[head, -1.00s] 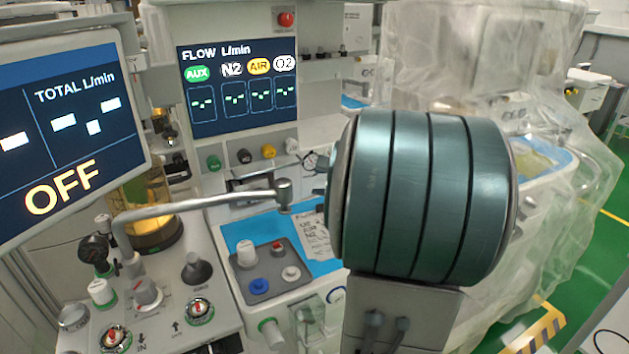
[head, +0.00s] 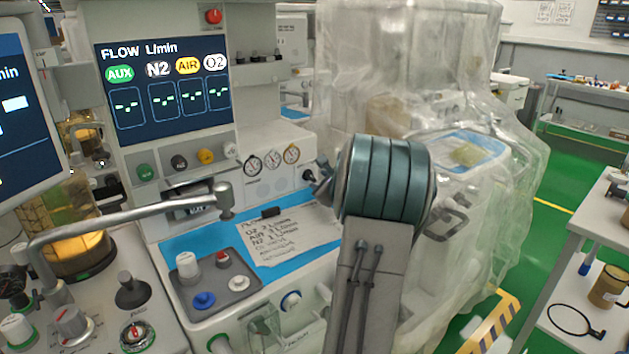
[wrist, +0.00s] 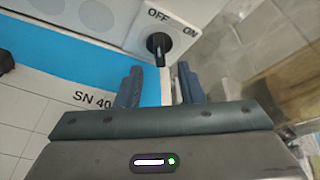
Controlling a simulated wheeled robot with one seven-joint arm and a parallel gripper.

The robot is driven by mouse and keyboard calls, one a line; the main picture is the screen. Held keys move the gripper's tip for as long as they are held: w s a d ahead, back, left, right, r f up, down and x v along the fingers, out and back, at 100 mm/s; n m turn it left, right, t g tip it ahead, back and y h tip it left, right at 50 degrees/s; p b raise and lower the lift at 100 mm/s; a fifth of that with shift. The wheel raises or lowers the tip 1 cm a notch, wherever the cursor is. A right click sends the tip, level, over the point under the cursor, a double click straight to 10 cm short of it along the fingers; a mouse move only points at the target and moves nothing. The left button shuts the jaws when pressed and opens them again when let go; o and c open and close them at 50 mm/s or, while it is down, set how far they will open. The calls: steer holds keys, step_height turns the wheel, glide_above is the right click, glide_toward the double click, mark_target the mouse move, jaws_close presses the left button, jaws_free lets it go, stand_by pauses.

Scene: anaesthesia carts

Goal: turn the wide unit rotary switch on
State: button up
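The wide unit (head: 300,132) is the pale machine with the FLOW L/min screen. Its rotary switch (wrist: 157,43) is a black knob on a pale panel in the wrist view, with OFF printed above it and ON to its upper right. Its grip bar points down in the picture, toward my gripper. In the head view the switch (head: 308,175) is a small dark knob right of the gauges. My gripper (wrist: 159,86) is open and empty, its two dark fingers apart. The knob lies just beyond the fingertips, between their lines, apparently untouched. My wrist partly blocks the head view.
A pipe arm (head: 130,221) crosses in front of the unit at left. A blue worktop (head: 275,262) with a note and a grey knob plate lies below the panel. A plastic-draped machine (head: 455,205) stands close at right. A side table (head: 598,215) is far right.

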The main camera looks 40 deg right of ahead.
mark_target(313, 178)
steer(key=shift+x, duration=2.3)
jaws_close()
